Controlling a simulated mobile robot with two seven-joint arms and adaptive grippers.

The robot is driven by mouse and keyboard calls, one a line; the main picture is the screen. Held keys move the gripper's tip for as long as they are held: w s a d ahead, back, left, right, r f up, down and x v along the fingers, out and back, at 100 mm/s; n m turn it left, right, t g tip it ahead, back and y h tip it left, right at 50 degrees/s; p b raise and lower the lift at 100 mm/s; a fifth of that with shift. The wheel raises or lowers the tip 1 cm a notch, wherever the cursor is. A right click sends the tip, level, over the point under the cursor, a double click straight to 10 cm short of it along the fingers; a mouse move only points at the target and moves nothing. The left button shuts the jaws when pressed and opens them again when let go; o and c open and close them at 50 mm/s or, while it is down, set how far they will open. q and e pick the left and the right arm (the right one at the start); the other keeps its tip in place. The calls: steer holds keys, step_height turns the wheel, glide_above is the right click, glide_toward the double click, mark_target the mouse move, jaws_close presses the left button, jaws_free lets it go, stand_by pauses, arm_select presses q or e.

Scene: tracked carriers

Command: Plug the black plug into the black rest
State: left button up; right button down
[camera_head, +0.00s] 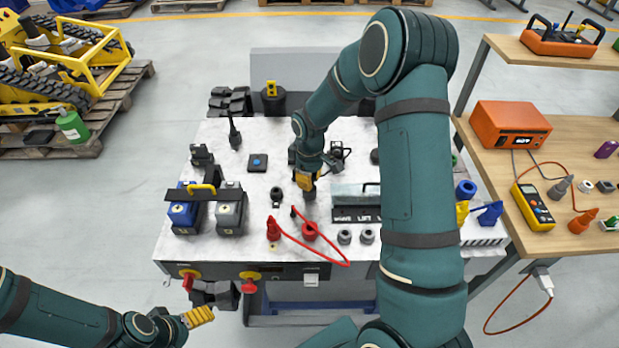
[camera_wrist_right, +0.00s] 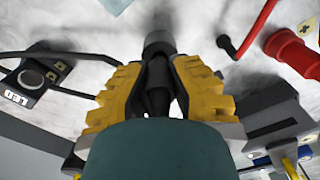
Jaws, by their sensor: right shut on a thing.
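My right gripper (camera_head: 306,181) is over the middle of the white worktop, its yellow fingers shut on the black plug (camera_wrist_right: 157,88). In the right wrist view the plug's dark shaft runs between both fingers. A wider dark grey cylinder (camera_wrist_right: 158,42) shows at its far end; I cannot tell whether it is the plug's own head or the rest. In the head view a dark end (camera_head: 309,194) shows below the fingers. A small black part (camera_head: 277,196) stands just left of it; I cannot tell if it is the black rest. My left gripper (camera_head: 198,317) is off the worktop's front left.
A red plug (camera_head: 273,229) and red socket (camera_head: 309,231) with a red cable stand near the front. Grey round sockets (camera_head: 344,237) are to their right. A carrier with blue and grey blocks (camera_head: 229,216) stands left. A lidded box (camera_head: 356,204) is close right of the gripper.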

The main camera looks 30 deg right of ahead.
steer(key=shift+f+b, duration=0.55)
steer(key=shift+f, duration=0.25)
steer(key=c, duration=0.9)
jaws_free()
steer(key=shift+r, duration=0.1)
step_height(320, 180, up, 12)
steer(key=shift+f, duration=0.1)
